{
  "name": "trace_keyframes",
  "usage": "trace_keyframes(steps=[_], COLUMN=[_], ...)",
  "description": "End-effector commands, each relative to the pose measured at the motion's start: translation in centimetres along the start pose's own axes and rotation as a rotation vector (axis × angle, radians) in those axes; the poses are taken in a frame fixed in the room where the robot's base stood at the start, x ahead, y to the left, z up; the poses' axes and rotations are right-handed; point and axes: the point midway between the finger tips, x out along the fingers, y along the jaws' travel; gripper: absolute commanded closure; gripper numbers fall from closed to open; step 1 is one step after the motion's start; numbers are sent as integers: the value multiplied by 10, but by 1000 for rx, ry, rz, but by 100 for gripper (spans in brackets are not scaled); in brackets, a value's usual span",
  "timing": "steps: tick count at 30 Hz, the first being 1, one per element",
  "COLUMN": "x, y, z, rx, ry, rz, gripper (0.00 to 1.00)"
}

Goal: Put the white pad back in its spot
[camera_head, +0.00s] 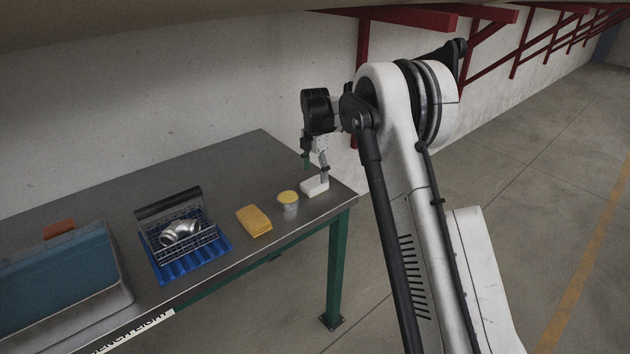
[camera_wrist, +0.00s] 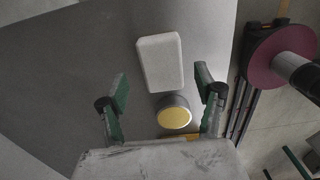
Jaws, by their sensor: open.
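The white pad (camera_head: 314,187) lies flat on the grey metal table near its right end, and it also shows in the wrist view (camera_wrist: 160,62). My gripper (camera_head: 315,168) is open and empty, just above the pad in the head view. In the wrist view my gripper's green-padded fingers (camera_wrist: 162,86) are spread apart, and the pad shows between and a little beyond their tips. No contact with the pad is visible. I cannot make out a marked spot for the pad.
A yellow-topped container (camera_head: 288,200) stands close to the pad, also seen in the wrist view (camera_wrist: 173,113).

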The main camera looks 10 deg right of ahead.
Motion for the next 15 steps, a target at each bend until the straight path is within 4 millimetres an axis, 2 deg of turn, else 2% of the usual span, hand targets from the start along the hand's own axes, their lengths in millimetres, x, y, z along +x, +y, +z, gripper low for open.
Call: trace_keyframes(steps=[1,6,9,15], x=[-12,-48,-65,-87], y=[1,1,1,1], z=[1,1,1,1], rx=[0,0,0,0], ry=[0,0,0,0], rz=[0,0,0,0], gripper=[34,34,34,34])
